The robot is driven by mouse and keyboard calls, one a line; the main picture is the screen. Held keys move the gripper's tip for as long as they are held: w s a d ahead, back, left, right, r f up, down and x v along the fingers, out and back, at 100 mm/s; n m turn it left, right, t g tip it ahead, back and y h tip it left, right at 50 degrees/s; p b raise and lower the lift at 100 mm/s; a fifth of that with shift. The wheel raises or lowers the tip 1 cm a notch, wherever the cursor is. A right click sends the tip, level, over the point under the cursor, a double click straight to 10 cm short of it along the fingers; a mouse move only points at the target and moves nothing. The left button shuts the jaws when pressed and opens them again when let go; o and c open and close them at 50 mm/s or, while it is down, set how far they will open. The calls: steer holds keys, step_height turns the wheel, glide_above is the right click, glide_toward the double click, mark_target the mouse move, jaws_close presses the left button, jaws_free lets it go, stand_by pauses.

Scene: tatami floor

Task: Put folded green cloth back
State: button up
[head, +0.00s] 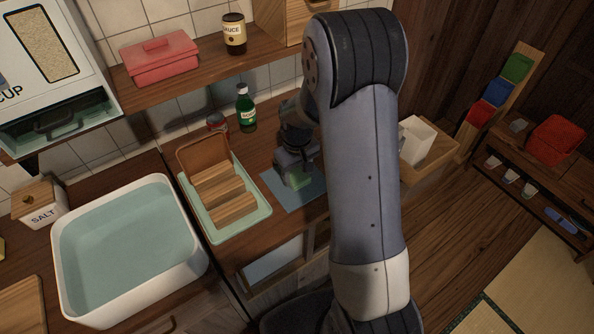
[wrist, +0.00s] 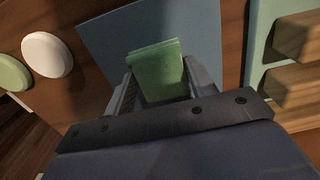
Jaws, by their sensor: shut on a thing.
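The folded green cloth (wrist: 158,72) is between the two fingers of my gripper (wrist: 158,88) in the wrist view. My gripper is shut on it. Under it is a flat blue-grey mat (wrist: 204,30) on the wooden counter. In the head view my gripper (head: 296,170) is low over this mat (head: 284,196), with a bit of green cloth (head: 299,181) showing beneath it. I cannot tell whether the cloth touches the mat. My arm hides part of the counter to the right.
A pale green tray (head: 250,223) with wooden blocks lies left of the mat. A white basin (head: 75,296) is farther left. A shelf (head: 190,68) overhangs the counter. A slanted rack (head: 535,60) with coloured items stands at right.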

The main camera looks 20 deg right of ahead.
mark_target(297, 175)
steer(key=shift+f, duration=0.2)
steer(key=o, duration=0.9)
steer(key=shift+o, duration=0.2)
steer(key=shift+r, duration=0.15)
step_height(297, 175, up, 12)
